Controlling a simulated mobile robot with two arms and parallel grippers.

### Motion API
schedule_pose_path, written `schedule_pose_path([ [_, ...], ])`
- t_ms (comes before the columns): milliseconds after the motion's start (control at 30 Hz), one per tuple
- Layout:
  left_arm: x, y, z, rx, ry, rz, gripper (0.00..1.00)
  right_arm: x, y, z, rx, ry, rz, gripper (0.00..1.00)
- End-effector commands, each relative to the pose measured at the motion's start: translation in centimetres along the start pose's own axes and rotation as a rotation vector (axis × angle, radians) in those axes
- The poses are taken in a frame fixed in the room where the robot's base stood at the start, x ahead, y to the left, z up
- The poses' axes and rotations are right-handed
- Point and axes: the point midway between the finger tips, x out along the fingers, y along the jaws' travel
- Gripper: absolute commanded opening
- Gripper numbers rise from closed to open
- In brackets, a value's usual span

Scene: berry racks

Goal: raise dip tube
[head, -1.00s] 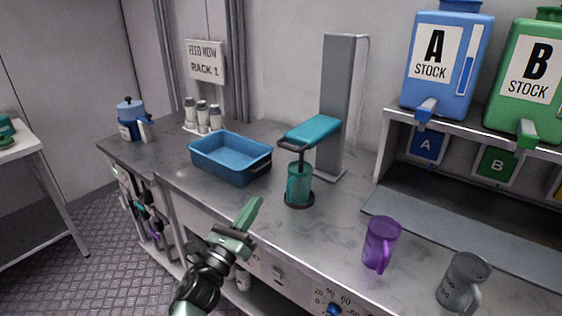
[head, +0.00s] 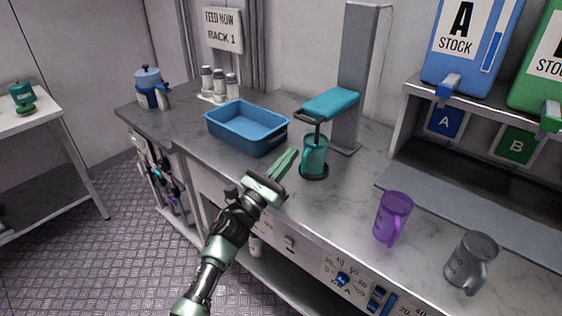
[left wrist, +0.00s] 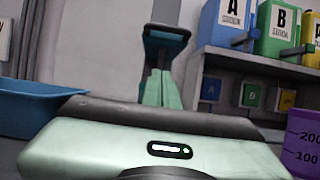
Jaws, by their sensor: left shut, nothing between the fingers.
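The dip tube (head: 317,130) is a thin dark rod. It hangs upright from a teal arm (head: 333,103) on a grey stand (head: 360,75), its lower end inside a teal mug (head: 314,157). The mug stands on a round dark base. A dark handle (head: 312,116) sits at the arm's front end. My left gripper (head: 292,154) is shut and empty, just left of the mug and below the arm. My right gripper is not in view.
A blue tray (head: 246,132) lies left of the mug. A purple mug (head: 393,216) and a grey mug (head: 469,262) stand to the right. Blue stock tank A (head: 465,50) and a green tank (head: 540,75) are on the shelf.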

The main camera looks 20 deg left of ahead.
Motion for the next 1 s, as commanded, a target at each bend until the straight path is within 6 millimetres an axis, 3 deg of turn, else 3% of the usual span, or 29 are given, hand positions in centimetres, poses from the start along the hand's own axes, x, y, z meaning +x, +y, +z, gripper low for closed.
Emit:
schedule_pose_path([
  [33, 1.5, 0.0, 0.4, -0.002, -0.002, 0.001, 0.00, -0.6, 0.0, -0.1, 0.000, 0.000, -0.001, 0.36],
  [200, 5.0, 0.0, 0.3, -0.002, -0.002, 0.000, 0.00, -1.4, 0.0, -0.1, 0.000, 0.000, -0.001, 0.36],
  [433, 5.5, 0.0, 3.4, 0.000, 0.000, 0.000, 0.00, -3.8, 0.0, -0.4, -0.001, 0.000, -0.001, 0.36],
  [1000, 5.6, 0.0, 4.2, -0.001, 0.000, 0.001, 0.00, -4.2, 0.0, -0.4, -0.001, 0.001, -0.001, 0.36],
])
